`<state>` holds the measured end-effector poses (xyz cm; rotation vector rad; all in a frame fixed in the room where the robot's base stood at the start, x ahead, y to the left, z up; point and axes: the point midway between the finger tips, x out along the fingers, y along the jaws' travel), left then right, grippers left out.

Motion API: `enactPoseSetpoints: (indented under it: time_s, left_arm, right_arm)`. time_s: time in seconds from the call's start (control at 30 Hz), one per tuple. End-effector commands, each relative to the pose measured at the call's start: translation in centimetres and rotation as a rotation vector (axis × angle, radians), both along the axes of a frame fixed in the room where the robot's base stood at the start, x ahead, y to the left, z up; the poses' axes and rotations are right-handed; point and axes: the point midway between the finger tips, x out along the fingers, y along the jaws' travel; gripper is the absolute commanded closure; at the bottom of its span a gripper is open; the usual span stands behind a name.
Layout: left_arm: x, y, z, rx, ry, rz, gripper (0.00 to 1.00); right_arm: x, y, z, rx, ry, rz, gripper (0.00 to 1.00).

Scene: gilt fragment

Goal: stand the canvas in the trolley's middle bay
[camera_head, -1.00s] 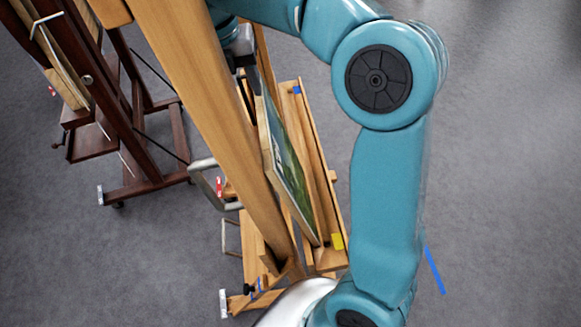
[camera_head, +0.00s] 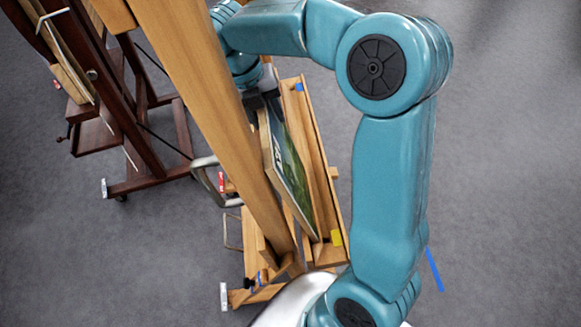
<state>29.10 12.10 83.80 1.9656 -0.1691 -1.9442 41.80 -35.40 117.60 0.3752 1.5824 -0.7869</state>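The canvas (camera_head: 290,170), a framed picture with green and white on its face, stands on edge, slightly tilted, in the wooden trolley (camera_head: 318,160). It is between the thick front post and the trolley's right side; I cannot tell which bay its lower edge is in. My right arm comes up from the bottom and bends left over the trolley. Its dark gripper (camera_head: 262,98) is at the canvas's far upper end, and the post partly hides it. I cannot tell if the fingers are closed on the canvas. My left gripper is not in view.
A thick wooden post (camera_head: 200,100) crosses in front of the trolley. A dark wooden easel (camera_head: 140,110) with boards stands at the left. The trolley carries blue (camera_head: 299,87) and yellow tape (camera_head: 336,238). The grey floor at right is open, with a blue strip (camera_head: 434,270).

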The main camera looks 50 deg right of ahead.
Motion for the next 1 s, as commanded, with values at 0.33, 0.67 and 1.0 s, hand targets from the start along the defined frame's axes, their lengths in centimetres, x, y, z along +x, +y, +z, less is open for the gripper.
enactPoseSetpoints:
  time_s: [0.33, 0.67, 1.0]
  left_arm:
    - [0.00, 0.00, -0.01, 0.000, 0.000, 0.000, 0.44]
    - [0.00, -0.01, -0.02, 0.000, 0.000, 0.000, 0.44]
    - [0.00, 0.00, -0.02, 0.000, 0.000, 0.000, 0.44]
  right_arm:
    - [-0.07, -0.02, 0.00, 0.000, 0.001, -0.001, 1.00]
    - [-0.05, 0.01, -0.01, 0.002, -0.001, -0.001, 1.00]
    - [-0.04, 0.01, -0.03, 0.002, -0.001, -0.001, 1.00]
